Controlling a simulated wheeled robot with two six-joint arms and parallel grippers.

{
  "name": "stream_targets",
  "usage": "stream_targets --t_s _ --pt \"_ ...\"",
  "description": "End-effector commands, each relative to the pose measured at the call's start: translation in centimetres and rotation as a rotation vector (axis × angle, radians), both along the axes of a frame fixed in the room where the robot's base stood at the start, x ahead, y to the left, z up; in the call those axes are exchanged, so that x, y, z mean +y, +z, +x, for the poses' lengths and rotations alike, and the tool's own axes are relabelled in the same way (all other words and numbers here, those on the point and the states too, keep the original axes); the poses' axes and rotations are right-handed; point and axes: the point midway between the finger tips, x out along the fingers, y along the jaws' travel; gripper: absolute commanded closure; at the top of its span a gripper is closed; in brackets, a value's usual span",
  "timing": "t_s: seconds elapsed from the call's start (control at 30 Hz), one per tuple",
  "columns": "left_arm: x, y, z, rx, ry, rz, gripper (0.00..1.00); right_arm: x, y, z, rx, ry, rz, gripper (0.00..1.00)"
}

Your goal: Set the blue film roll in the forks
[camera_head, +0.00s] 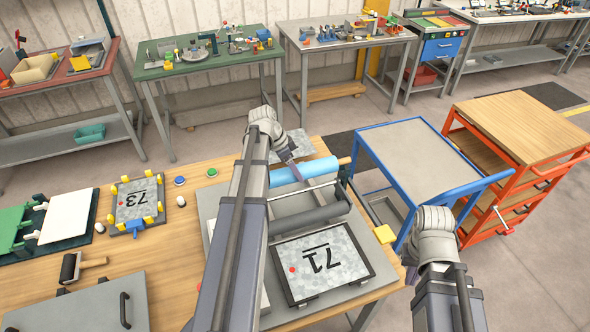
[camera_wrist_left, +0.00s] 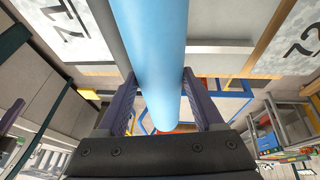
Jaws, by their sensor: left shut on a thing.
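The blue film roll (camera_head: 315,170) lies level above the grey machine at the table's right part. In the left wrist view the roll (camera_wrist_left: 152,35) runs between both fingers of my left gripper (camera_wrist_left: 160,90), which is shut on it. In the head view my left gripper (camera_head: 297,172) reaches down onto the roll from behind. A dark grey roller (camera_head: 312,217) sits in front of the roll on the machine. The forks are hard to make out; a dark upright bracket (camera_head: 346,178) stands near the roll's right end. My right gripper (camera_head: 435,220) is beyond the table's right edge, its fingers hidden.
A plate marked 71 (camera_head: 322,263) lies in front of the roller. A plate marked 73 (camera_head: 139,202) sits among yellow clamps at left. A blue cart (camera_head: 415,155) and an orange cart (camera_head: 520,125) stand to the right. Bare wood (camera_head: 165,245) shows left of the machine.

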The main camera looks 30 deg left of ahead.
Motion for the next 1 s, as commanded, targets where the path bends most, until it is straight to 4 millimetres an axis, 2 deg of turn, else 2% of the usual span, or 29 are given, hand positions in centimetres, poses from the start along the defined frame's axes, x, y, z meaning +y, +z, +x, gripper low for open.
stream_targets --t_s 1.0 --pt "0.0 -2.2 0.0 0.000 0.000 0.000 1.00 0.0 -2.3 0.0 0.000 0.000 0.000 1.00"
